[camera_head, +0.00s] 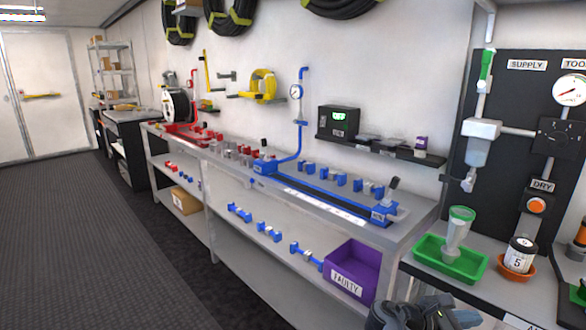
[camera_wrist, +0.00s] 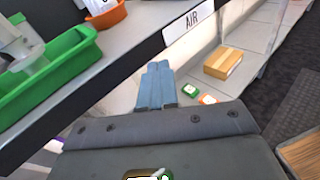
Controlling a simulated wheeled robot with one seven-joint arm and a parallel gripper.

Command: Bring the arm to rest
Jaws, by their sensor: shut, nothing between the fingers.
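My gripper (camera_wrist: 157,68) shows in the wrist view with its blue-grey fingers together and nothing between them. It is near the front edge of a grey bench, beside the "AIR" label (camera_wrist: 194,25). In the head view, a dark part of my arm (camera_head: 420,316) shows at the bottom edge, in front of the purple "FAULTY" bin (camera_head: 348,284). The rest of the arm is out of the frame.
A green tray (camera_head: 425,262) and an orange dish (camera_head: 517,272) stand on the right bench. The green tray also shows close by in the wrist view (camera_wrist: 60,75). A cardboard box (camera_wrist: 223,63) lies on a lower shelf. The dark floor (camera_head: 90,235) at left is clear.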

